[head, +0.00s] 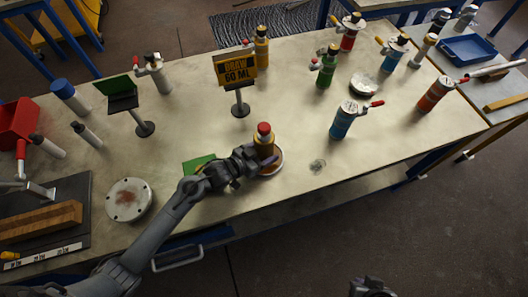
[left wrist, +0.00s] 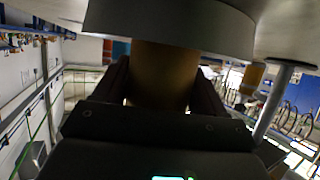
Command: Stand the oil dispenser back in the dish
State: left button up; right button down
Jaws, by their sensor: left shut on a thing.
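The oil dispenser (head: 265,139) is a yellow-brown bottle with a red top, near the table's front edge. My left gripper (head: 258,162) is shut around its body, and the bottle looks upright. A round dish (head: 279,166) with a pale rim shows under and right of the bottle, partly hidden by it and my gripper. In the left wrist view the brown body (left wrist: 163,75) is between my fingers, against a wide grey disc (left wrist: 170,25). I cannot tell whether the bottle's base touches the dish. My right gripper (head: 371,288) is at the bottom edge, its fingers unclear.
A "60 ML" sign (head: 235,69) stands behind the dispenser. A green card (head: 198,164) lies left of it, partly under my arm. A round flange (head: 129,200) is farther left. Blue (head: 343,120), green (head: 327,68) and other dispensers stand right and behind. The front right is mostly clear.

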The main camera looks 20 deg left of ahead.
pick_arm(q)
jog(key=shift+r, duration=0.1)
jog(key=shift+f, duration=0.9)
jog(key=o, duration=1.5)
jog(key=shift+s+a+f, duration=0.1)
jog(key=shift+f, duration=0.1)
jog(key=shift+c, duration=0.2)
jog(key=shift+r, duration=0.6)
jog(key=p+v, duration=0.2)
jog(key=v, duration=1)
jog(key=shift+r, duration=0.4)
